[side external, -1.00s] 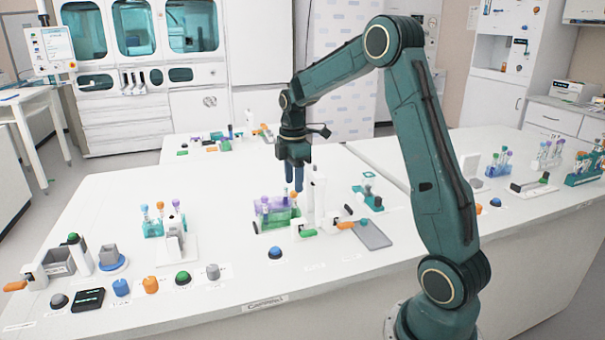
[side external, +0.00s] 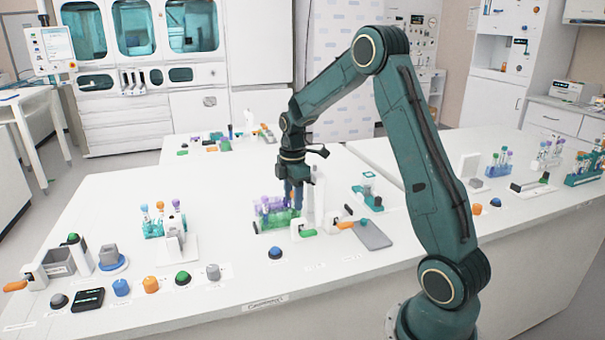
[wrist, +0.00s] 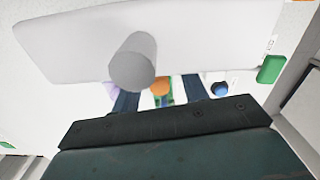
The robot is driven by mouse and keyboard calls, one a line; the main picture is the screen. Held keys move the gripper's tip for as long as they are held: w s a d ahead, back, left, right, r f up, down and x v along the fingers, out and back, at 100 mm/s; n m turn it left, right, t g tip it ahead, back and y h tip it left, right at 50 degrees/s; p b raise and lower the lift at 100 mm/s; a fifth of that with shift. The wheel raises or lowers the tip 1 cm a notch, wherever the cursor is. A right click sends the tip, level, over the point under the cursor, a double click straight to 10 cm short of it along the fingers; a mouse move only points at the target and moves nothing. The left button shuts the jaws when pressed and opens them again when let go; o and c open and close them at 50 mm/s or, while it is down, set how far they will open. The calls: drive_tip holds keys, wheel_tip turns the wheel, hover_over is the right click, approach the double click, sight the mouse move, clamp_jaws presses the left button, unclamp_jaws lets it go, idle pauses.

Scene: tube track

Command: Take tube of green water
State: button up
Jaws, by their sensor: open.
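A tube rack (side external: 275,223) stands mid-table, greenish at its base, with several purple-capped tubes (side external: 265,203) in it. My gripper (side external: 295,203) is open and points down at the rack's right end. In the wrist view, an orange cap (wrist: 160,86) shows between the two dark fingers of my gripper (wrist: 161,97), with a bit of green below it. Which tube holds green water cannot be told, as the fingers hide part of the rack.
A white post (side external: 319,200) stands just right of my gripper; its grey round top (wrist: 133,62) looms close in the wrist view. A blue button (side external: 275,252) is in front of the rack. Another tube rack (side external: 153,229) stands to the left. The table behind the rack is fairly clear.

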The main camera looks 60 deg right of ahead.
idle(0.3)
drive_tip(key=c, duration=0.9)
drive_tip(key=shift+r, duration=0.1)
wheel_tip(320, 180, up, 20)
drive_tip(key=shift+f, duration=0.1)
idle(0.3)
idle(0.5)
